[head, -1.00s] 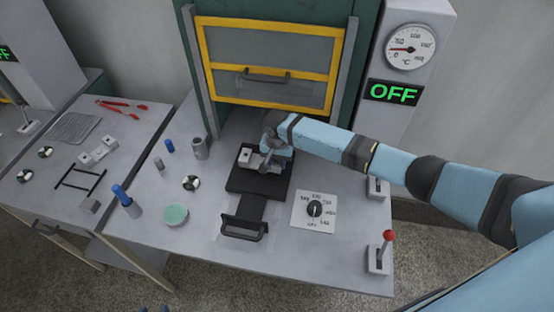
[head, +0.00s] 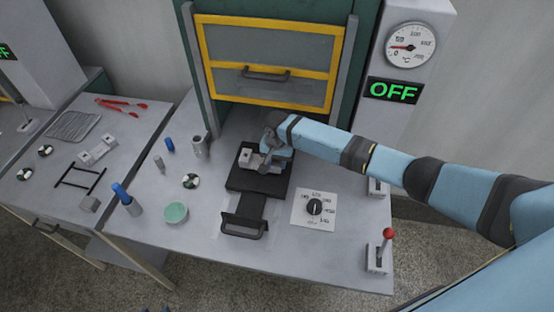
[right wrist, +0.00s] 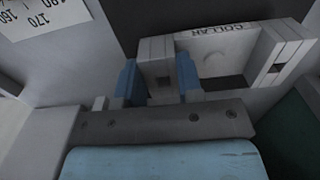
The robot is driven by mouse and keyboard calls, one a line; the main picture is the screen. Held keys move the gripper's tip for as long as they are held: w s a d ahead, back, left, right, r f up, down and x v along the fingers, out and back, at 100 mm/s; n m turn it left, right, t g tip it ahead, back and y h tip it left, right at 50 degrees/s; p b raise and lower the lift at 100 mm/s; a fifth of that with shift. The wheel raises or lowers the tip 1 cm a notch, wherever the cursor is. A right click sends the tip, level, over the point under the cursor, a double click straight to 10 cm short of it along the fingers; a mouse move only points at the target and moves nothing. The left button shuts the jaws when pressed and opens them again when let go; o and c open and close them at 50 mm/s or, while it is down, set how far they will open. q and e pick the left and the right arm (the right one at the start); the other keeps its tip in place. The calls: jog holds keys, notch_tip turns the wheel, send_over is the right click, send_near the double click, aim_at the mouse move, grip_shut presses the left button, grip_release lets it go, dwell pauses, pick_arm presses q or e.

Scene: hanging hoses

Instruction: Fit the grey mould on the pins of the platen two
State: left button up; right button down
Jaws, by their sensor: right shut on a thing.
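The grey mould (head: 248,158) is a blocky piece over the black platen (head: 240,182) in front of the press. My right gripper (head: 266,160) is shut on it. In the right wrist view the mould (right wrist: 218,58) bears the word COLLAR, and the blue fingers of my right gripper (right wrist: 160,82) clasp one end block. The pins are hidden, and I cannot tell whether the mould touches the platen. My left gripper is not in view.
The press has a yellow-framed guard (head: 268,92) above the platen. Another light grey block (head: 98,150) lies on the left table.

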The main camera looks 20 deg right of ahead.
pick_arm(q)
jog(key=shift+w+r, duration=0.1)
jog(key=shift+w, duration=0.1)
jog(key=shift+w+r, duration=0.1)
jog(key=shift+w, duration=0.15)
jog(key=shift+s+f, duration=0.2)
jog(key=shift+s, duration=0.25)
pick_arm(e)
jog(key=shift+f, duration=0.4)
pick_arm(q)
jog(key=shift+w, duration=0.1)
pick_arm(e)
jog(key=c, duration=0.9)
grip_release()
jog(key=shift+o, duration=1.1)
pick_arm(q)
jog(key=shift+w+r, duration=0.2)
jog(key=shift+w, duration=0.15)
pick_arm(e)
jog(key=shift+f, duration=0.1)
